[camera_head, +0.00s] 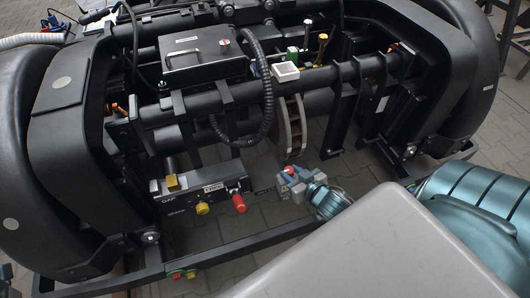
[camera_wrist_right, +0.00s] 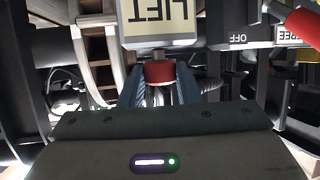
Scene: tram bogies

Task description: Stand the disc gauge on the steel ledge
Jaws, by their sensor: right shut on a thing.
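My right gripper (camera_head: 293,174) reaches in from the lower right, low in front of the bogie. In the right wrist view its fingers (camera_wrist_right: 159,88) are shut on a red collar-like piece (camera_wrist_right: 159,72). Directly beyond it is a cream plate (camera_wrist_right: 158,24) with upside-down lettering that reads LIFT. I cannot tell whether plate and red piece are one object. In the head view only a bit of red shows at the fingertips. I cannot surely pick out the disc gauge or the steel ledge. My left gripper is not in view.
A black control box (camera_head: 215,188) with a red knob (camera_head: 238,201) and yellow knobs stands left of my right gripper. Above are a square white tray (camera_head: 285,71), a green block (camera_head: 292,55) and a yellow-topped tool (camera_head: 322,42). A frame bar (camera_head: 250,244) crosses in front; paving lies below.

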